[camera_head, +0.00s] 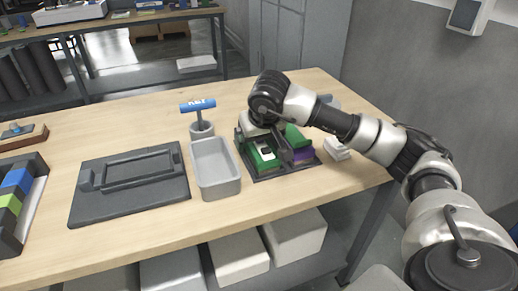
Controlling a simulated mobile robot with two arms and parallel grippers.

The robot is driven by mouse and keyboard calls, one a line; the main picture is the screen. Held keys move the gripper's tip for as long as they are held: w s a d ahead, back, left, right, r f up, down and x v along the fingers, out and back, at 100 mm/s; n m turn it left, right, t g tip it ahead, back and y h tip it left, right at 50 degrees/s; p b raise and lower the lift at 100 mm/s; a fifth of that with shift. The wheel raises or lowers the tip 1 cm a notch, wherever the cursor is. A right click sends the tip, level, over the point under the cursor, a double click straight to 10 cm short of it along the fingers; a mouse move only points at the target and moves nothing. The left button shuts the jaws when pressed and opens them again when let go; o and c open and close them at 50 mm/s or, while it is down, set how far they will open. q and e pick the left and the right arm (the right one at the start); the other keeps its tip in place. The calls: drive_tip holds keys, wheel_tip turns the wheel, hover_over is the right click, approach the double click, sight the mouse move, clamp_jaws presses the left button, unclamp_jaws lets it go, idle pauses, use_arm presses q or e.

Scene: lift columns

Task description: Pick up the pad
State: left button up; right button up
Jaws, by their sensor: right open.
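A dark tray (270,174) near the table's right end holds green pieces and a purple piece (303,155). One green piece (257,163) at the left has a small white and black part on it. Another green piece (297,136) shows to the right of my gripper. I cannot tell which of these is the pad. My right gripper (285,158) is open and points down over the middle of the tray, among these pieces. Its wrist and fingers hide part of the tray, and I cannot tell if they touch anything. My left gripper is out of view.
A grey open bin (215,186) stands just left of the tray. Behind it is a blue-handled tool in a grey cup (202,130). A dark fixture board (95,208) lies further left. White pieces (337,150) lie right of the tray. The table front is clear.

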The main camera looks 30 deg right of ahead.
drive_tip(key=shift+c, duration=1.3)
drive_tip(key=c, duration=1)
drive_tip(key=shift+r, duration=0.2)
